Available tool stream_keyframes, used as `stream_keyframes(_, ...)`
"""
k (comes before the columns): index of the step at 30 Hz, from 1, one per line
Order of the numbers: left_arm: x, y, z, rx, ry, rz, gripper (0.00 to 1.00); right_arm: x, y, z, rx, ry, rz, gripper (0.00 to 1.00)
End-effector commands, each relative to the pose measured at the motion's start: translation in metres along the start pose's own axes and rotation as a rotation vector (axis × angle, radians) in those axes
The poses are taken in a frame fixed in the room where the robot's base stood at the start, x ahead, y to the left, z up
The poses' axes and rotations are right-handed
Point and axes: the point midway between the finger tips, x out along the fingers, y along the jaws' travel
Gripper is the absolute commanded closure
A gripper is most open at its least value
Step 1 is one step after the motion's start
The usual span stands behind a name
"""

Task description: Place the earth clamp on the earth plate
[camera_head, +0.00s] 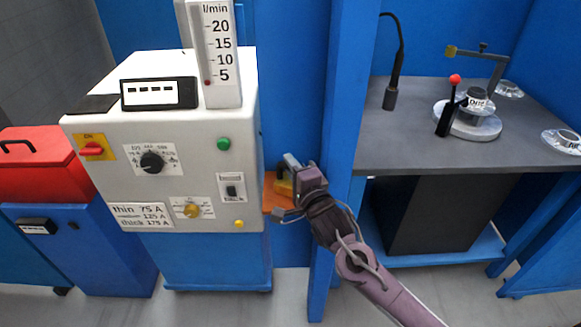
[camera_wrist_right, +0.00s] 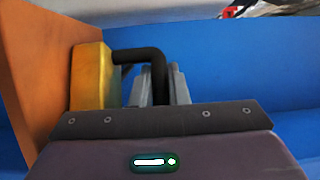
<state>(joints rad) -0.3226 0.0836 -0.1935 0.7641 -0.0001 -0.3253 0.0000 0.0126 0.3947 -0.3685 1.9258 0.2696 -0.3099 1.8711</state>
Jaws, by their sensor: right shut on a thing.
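The earth clamp looks to be the yellow block with a black bent handle (camera_wrist_right: 90,75) in the right wrist view. It also shows as a small yellow and dark piece (camera_head: 284,188) in the head view, partly hidden by my gripper. My right gripper (camera_head: 292,167) is shut on its black handle; the grey fingers (camera_wrist_right: 160,84) show around the handle's lower end. An orange plate (camera_wrist_right: 32,80), likely the earth plate, stands beside the block, which looks close against it; I cannot tell whether they touch. The plate (camera_head: 275,194) shows low beside the white machine. My left gripper is not in view.
A white control machine (camera_head: 190,125) with a flow gauge (camera_head: 214,55) stands left of my gripper. A blue post (camera_head: 345,120) rises just right of it. Farther right is a grey table (camera_head: 400,140) with a round fixture (camera_head: 468,122). A red box (camera_head: 40,165) is far left.

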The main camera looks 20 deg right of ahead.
Motion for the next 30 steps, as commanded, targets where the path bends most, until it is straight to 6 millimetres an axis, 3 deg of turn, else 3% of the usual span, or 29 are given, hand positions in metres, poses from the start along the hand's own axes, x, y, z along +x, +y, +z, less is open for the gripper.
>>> stream_keyframes(4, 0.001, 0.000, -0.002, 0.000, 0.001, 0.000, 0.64, 0.000, 0.002, 0.000, 0.002, 0.000, -0.005, 1.00)
stream_keyframes(5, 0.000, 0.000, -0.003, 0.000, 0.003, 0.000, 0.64, 0.000, 0.003, 0.000, 0.000, 0.000, 0.000, 0.82)
stream_keyframes(9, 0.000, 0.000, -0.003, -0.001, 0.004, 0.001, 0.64, 0.000, 0.003, 0.000, 0.000, 0.000, 0.000, 0.64)
stream_keyframes(20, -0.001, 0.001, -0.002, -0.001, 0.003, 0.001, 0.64, -0.001, -0.001, 0.000, -0.001, -0.001, 0.000, 0.64)
stream_keyframes(23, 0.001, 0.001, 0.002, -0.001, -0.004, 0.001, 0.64, -0.012, 0.002, 0.000, 0.001, -0.001, 0.003, 0.64)
stream_keyframes(30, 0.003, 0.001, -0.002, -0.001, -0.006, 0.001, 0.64, -0.059, 0.002, 0.000, 0.002, -0.001, 0.004, 0.64)
